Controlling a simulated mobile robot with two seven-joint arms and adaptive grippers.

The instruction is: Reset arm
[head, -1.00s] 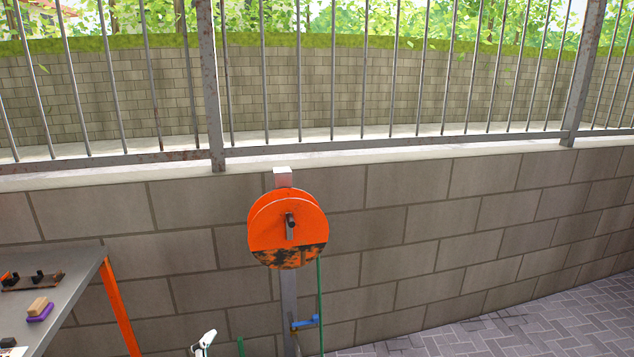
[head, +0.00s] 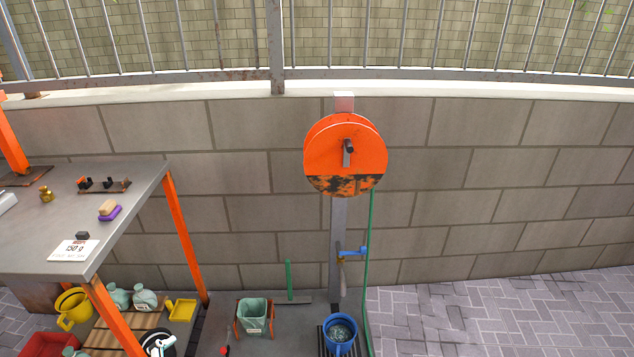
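The task names no object. A small white and black part shows at the bottom edge left of centre; it looks like part of my own arm. I make out no gripper fingers on it. Neither gripper shows clearly in the head view, so whether they hold anything is hidden.
A grey table (head: 40,235) with orange legs stands left, bearing a sponge (head: 108,208) and a 150 g card (head: 72,251). An orange reel (head: 345,145) stands before the block wall. Paving at right is clear.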

